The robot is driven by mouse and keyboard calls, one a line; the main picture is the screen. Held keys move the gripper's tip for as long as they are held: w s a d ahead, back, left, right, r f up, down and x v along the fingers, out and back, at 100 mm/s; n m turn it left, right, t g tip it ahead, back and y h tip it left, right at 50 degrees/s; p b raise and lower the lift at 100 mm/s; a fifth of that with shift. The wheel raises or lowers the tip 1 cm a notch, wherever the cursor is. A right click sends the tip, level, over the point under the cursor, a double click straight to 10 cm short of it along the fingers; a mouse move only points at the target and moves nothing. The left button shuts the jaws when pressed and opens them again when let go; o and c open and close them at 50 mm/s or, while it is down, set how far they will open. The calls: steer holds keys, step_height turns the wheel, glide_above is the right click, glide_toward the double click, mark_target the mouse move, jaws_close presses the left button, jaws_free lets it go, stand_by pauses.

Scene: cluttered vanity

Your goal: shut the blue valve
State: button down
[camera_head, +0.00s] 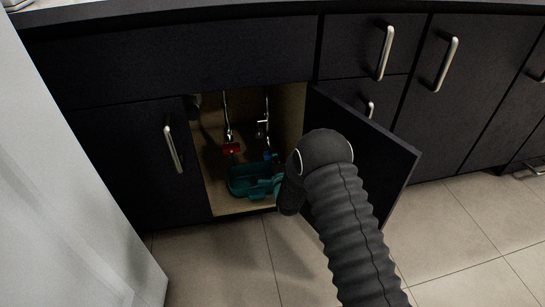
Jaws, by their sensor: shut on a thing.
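The blue valve (269,156) is small in the head view, at the back right inside the open cabinet under the counter. It sits below a thin vertical pipe. Its exact handle position is too small to tell. My gripper (283,190) is at the cabinet's front right opening, in front of and below the blue valve. It is shut on the right end of a teal caddy (240,186), which stands at the cabinet floor. My dark wrist hides most of the fingers and the grip itself.
A red valve (231,148) hangs left of the blue one, on its own pipe. The cabinet's right door (375,160) stands open just behind my arm; the left door (120,170) is shut. A pale panel (70,180) borders the left. The tiled floor (220,260) in front is clear.

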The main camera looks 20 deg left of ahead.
steer(key=shift+f, duration=0.1)
steer(key=c, duration=1)
jaws_free()
steer(key=shift+s+d, duration=0.1)
steer(key=v, duration=1.2)
